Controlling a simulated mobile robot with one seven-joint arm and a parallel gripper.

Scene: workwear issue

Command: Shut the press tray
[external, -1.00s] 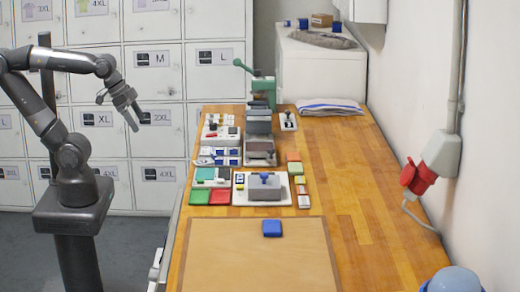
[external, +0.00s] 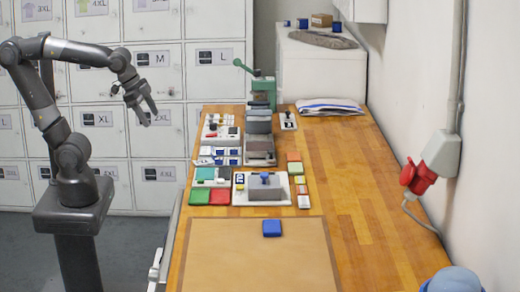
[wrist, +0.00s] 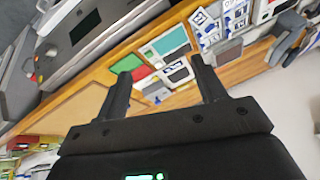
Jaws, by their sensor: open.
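The green press (external: 262,88) with its raised lever stands at the far end of the bench. A grey tray assembly (external: 259,146) extends from its front toward the near side, with dark grey blocks (external: 258,120) above its far part. It looks drawn out, but its exact travel is hard to tell. My gripper (external: 152,114) is open and empty, in the air left of the bench and well apart from the press. In the wrist view its two fingers (wrist: 160,72) are spread, with the bench behind them. I cannot clearly make out the press tray there.
In front of the press lie a green tray (external: 199,197), a red tray (external: 220,197) and a grey block with a blue handle (external: 265,191). A blue block (external: 272,228) rests on the tan mat (external: 255,265). Lockers (external: 155,95) stand behind my arm. The bench's right side is mostly clear.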

